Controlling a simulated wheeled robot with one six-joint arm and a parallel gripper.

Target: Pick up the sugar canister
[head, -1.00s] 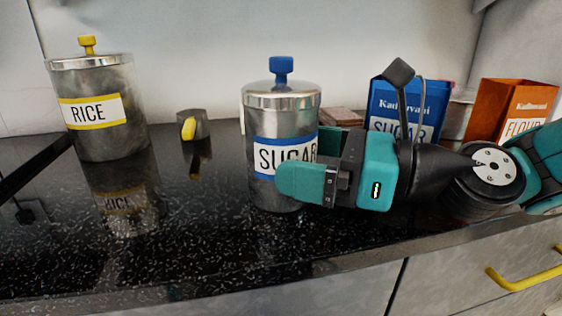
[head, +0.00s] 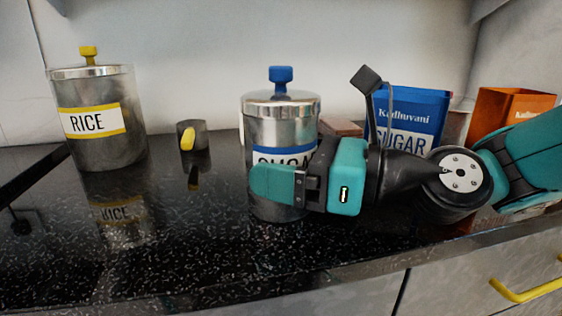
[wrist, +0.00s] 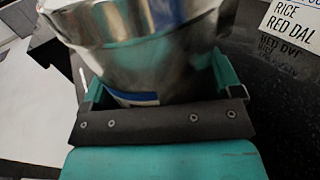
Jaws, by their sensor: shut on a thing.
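The sugar canister (head: 282,130) is a metal cylinder with a shiny lid, a blue knob and a blue-and-white label, at the middle of the head view. It stands upright on or just above the black counter; I cannot tell which. My gripper (head: 278,180) comes from the right and is shut on its body, one teal finger across the front and hiding part of the label. In the wrist view the canister (wrist: 145,50) sits between the teal fingers of my gripper (wrist: 155,80).
A rice canister (head: 95,140) with a yellow knob stands at left. A small dark cup with a yellow handle (head: 190,140) is between them. A blue sugar packet (head: 410,118) and an orange flour packet (head: 500,105) stand behind my arm. The front counter is clear.

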